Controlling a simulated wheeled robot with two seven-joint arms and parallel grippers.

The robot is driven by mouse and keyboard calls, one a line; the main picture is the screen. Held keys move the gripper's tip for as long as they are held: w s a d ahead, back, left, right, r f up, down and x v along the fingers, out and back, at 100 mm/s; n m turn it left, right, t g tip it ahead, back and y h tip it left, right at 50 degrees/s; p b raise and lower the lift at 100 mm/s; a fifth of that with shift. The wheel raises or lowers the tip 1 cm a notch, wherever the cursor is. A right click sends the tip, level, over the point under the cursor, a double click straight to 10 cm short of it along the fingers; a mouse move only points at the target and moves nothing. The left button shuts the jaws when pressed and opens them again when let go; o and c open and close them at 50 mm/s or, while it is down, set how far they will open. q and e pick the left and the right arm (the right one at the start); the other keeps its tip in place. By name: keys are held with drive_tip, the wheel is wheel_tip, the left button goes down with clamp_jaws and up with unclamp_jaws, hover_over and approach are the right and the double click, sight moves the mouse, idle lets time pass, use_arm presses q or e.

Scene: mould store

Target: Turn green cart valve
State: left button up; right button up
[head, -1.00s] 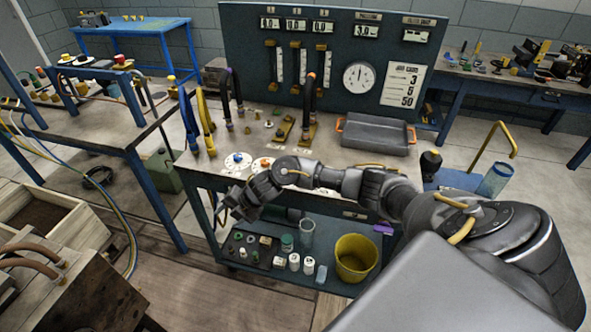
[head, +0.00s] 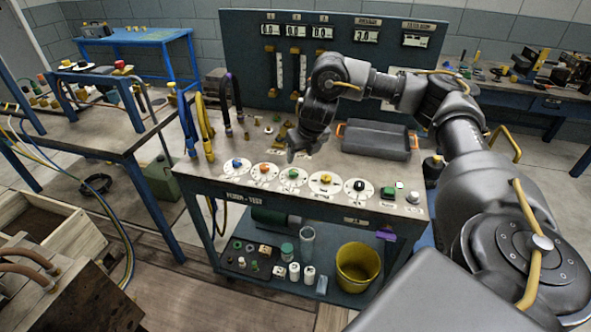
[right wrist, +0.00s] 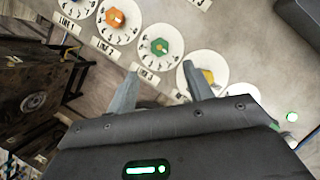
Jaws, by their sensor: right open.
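The green valve (head: 293,174) is a small green knob on a round white dial on the cart top. It is the middle one in a row of several coloured valves along the cart's front edge. It also shows in the right wrist view (right wrist: 159,46), just beyond the fingertips and between their directions. My right gripper (head: 295,155) hangs over the cart just behind the green dial. In the right wrist view my right gripper (right wrist: 161,75) is open with nothing between its two fingers. My left gripper is not in view.
An orange valve (head: 264,168) and a yellow valve (head: 326,180) flank the green one closely. A black knob (head: 359,185) is further right. A grey tray (head: 375,139) and upright hoses (head: 204,124) stand on the cart. A gauge panel (head: 240,60) rises behind.

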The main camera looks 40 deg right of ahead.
sight(294, 171)
drive_tip(key=x, duration=0.9)
drive_tip(key=shift+w+f+p, duration=0.15)
drive_tip(key=shift+f+p, duration=0.1)
drive_tip(key=shift+p, duration=0.05)
drive_tip(key=shift+r, duration=0.1)
drive_tip(key=c, duration=1)
